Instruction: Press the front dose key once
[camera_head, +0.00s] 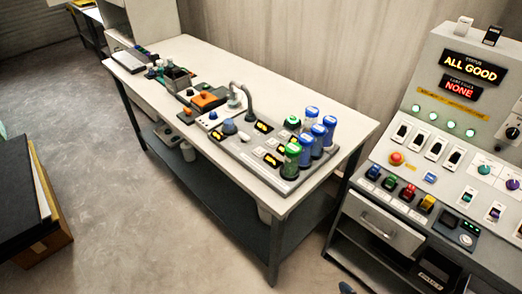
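A grey dosing station (232,148) lies on the right half of the long white table. It carries several small dark displays with yellow digits, such as one display (264,127), and small pale keys between them. A blue-grey dome (229,127) and a curved grey spout (248,100) stand at its left part. Blue-capped bottles (329,122) and green bottles (291,158) stand at its right part. Which key is the front dose key is too small to tell. Neither of my grippers shows in this view.
A control console (432,158) stands at the right, reading "ALL GOOD" and "NONE", with coloured switches, a red button (396,158) and a drawer (382,221). An orange-topped unit (203,98) sits at the table's middle. A dark box (22,205) stands at left. Floor before the table is clear.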

